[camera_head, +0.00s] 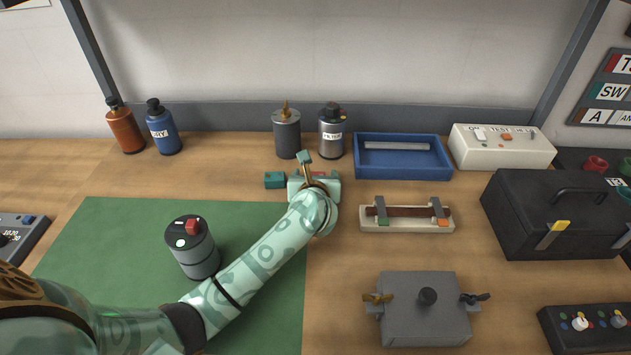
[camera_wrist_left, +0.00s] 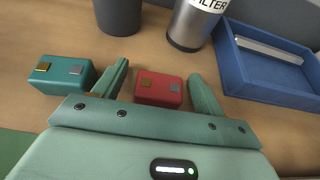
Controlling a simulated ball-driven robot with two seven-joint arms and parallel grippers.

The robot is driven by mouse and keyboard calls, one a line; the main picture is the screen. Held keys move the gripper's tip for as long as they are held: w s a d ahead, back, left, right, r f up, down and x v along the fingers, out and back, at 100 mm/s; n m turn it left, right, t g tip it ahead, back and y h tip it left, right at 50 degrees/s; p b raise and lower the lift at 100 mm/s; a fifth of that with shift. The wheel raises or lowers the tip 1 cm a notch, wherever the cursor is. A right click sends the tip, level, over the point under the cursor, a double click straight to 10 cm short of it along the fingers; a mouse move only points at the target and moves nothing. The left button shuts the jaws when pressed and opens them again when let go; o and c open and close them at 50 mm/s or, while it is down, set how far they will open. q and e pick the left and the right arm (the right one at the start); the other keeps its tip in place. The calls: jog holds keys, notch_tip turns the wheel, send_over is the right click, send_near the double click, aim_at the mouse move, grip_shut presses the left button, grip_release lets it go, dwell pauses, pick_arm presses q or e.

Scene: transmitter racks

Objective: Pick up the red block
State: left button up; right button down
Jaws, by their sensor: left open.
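The red block (camera_wrist_left: 158,90) lies on the wooden bench with two small metal contacts on top, one gold and one silver. It sits between the two open fingers of my left gripper (camera_wrist_left: 160,92) in the left wrist view, with a gap to the right finger and a smaller gap to the left one. In the head view only a sliver of the red block (camera_head: 318,175) shows past my left gripper (camera_head: 315,178). A teal block (camera_wrist_left: 62,73) of similar shape lies left of the left finger; it also shows in the head view (camera_head: 274,180). My right gripper is out of view.
Behind the red block stand a dark grey canister (camera_head: 287,136) and a silver filter canister (camera_head: 332,134). A blue tray (camera_head: 440,172) lies to the right. A cream fuse holder (camera_head: 400,226) and a grey box (camera_head: 425,320) sit nearer. A green mat (camera_head: 270,290) covers the left front.

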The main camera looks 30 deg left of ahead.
pick_arm(q)
jog(key=c, duration=1.1)
jog(key=shift+r, duration=0.1)
